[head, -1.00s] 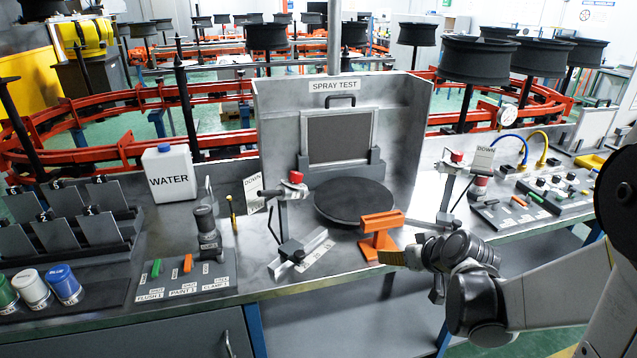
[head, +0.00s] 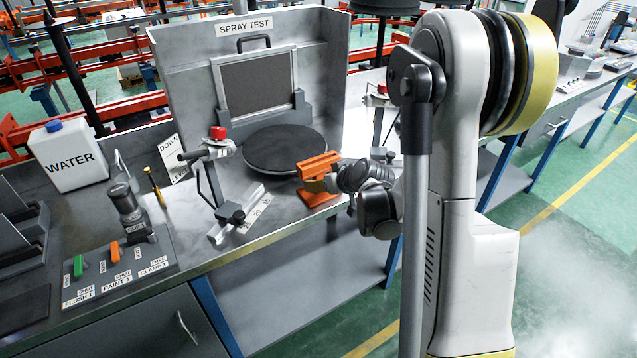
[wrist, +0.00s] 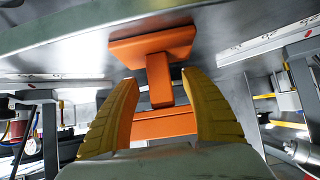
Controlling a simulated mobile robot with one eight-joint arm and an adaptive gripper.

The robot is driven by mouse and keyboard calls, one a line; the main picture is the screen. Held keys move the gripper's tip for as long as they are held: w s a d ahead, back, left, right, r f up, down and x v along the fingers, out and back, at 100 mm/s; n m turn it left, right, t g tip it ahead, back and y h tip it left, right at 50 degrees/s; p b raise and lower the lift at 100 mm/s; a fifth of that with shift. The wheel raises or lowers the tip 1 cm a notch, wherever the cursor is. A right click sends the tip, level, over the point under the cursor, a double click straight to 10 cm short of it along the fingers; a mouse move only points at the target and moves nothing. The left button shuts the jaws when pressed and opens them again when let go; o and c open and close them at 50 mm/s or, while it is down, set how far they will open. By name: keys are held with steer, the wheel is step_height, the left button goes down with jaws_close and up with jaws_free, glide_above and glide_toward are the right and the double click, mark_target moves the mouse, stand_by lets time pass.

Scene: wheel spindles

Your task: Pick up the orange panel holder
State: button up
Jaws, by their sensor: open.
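The orange panel holder (head: 318,172) stands upright near the front edge of the grey bench, just in front of the round black turntable (head: 285,149). My gripper (head: 330,184) reaches it from the right in the head view, and my arm hides part of the area behind. In the wrist view the holder (wrist: 152,48) appears upside down, with its flat base at the top and its bar lower down. The yellow fingers of my gripper (wrist: 160,79) are open, one on each side of the holder's stem, with visible gaps.
The spray test booth (head: 320,60) stands behind the turntable. A water container (head: 68,155) and a switch panel (head: 120,262) are further left.

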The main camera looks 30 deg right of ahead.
steer(key=shift+x, duration=1.05)
steer(key=shift+s+r, duration=0.1)
steer(key=c, duration=1.1)
jaws_close()
steer(key=shift+r, duration=0.1)
